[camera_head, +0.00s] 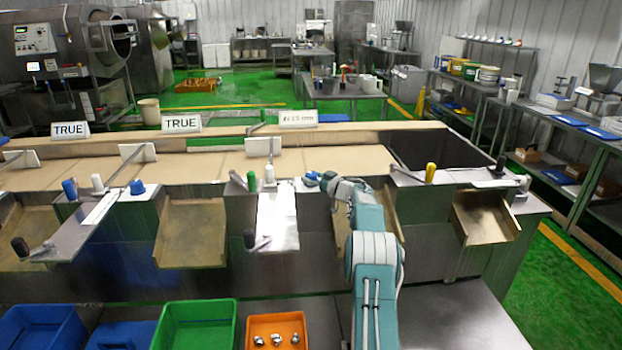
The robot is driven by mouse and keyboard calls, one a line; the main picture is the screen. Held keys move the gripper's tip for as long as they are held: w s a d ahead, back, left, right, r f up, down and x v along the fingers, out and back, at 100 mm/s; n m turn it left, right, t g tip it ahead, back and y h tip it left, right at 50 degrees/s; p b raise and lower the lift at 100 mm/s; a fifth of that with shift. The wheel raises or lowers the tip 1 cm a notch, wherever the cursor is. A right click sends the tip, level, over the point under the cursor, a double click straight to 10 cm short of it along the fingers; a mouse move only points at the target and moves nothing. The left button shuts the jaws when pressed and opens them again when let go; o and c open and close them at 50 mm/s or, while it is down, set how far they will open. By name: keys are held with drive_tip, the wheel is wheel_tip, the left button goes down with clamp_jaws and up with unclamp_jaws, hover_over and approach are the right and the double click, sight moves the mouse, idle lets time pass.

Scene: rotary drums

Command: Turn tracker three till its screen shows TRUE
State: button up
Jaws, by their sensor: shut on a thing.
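Three small screens stand along the back of the bench. The left screen (70,129) and the middle screen (181,122) read TRUE. The third screen (298,118) shows a small reading that looks like a number in mm, not TRUE. A white plate (263,146) stands on the tan belt below it. A white knob (269,173) and a green knob (251,180) stand at the bench edge. My gripper (314,181) is at that edge, right of the white knob, shut on a small blue knob (311,175). My wrist partly hides the grip.
A dark open bin (437,150) and a yellow knob (430,172) lie right of my arm. Black-handled cranks (250,239) stick out in front. Green (195,323) and orange (276,318) trays sit at the near edge, the orange one holding metal parts.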

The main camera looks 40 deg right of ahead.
drive_tip(key=shift+d+r+y, duration=0.1)
drive_tip(key=shift+r+y, duration=0.05)
drive_tip(key=shift+y, duration=0.15)
drive_tip(key=o, duration=1.2)
drive_tip(key=shift+c, duration=0.2)
drive_tip(key=v, duration=1.2)
drive_tip(key=shift+d+f, duration=0.15)
drive_tip(key=shift+f, duration=0.05)
drive_tip(key=shift+w, duration=0.1)
